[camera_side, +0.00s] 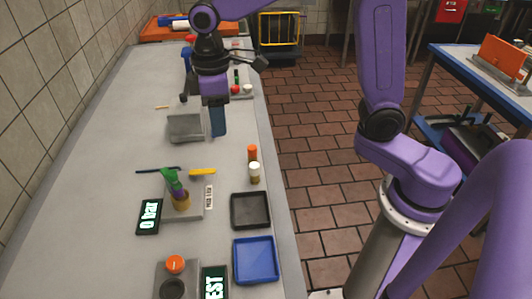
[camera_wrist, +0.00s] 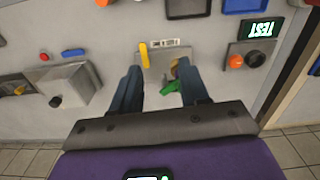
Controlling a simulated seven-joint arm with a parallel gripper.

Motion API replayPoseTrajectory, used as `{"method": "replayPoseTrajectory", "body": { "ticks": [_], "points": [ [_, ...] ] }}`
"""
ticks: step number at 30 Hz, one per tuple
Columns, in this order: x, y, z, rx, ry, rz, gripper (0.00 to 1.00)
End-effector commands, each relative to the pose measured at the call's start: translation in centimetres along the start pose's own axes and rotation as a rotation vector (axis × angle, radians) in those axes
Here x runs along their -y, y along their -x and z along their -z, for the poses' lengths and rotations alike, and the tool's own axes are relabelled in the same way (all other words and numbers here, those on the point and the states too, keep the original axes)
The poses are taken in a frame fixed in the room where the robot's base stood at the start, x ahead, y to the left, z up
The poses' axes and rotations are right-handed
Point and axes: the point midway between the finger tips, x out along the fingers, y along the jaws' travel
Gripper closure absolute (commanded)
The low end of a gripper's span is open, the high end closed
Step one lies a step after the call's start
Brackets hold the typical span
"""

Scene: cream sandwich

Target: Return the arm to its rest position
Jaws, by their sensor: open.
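My gripper (camera_side: 218,134) hangs over the counter in the side view, with its dark blue fingers pointing down beside the grey box (camera_side: 185,127). In the wrist view my gripper (camera_wrist: 158,68) has its two fingers spread wide apart, with nothing held between them. Beyond and between the fingers, a green object (camera_wrist: 172,87) and a yellow piece (camera_wrist: 144,55) show on the counter below. The upper part of my arm runs out of the top of the side view.
On the counter (camera_side: 110,150) are a black tray (camera_side: 250,226), a blue tray (camera_side: 255,280), an orange-topped bottle (camera_side: 252,152), a white-topped bottle (camera_side: 254,174), a "0 bar" display (camera_side: 149,217) and an orange knob (camera_side: 175,264). Tiled wall stands at left; open floor lies right.

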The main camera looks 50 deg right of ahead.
Motion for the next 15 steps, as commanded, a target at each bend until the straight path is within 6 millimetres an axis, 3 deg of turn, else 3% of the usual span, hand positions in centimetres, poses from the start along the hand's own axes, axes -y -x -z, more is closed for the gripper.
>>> {"method": "replayPoseTrajectory", "body": {
  "ticks": [15],
  "points": [
    [6.8, -0.9, -12.5, -0.014, 0.137, 0.002, 0.55]
  ]
}}
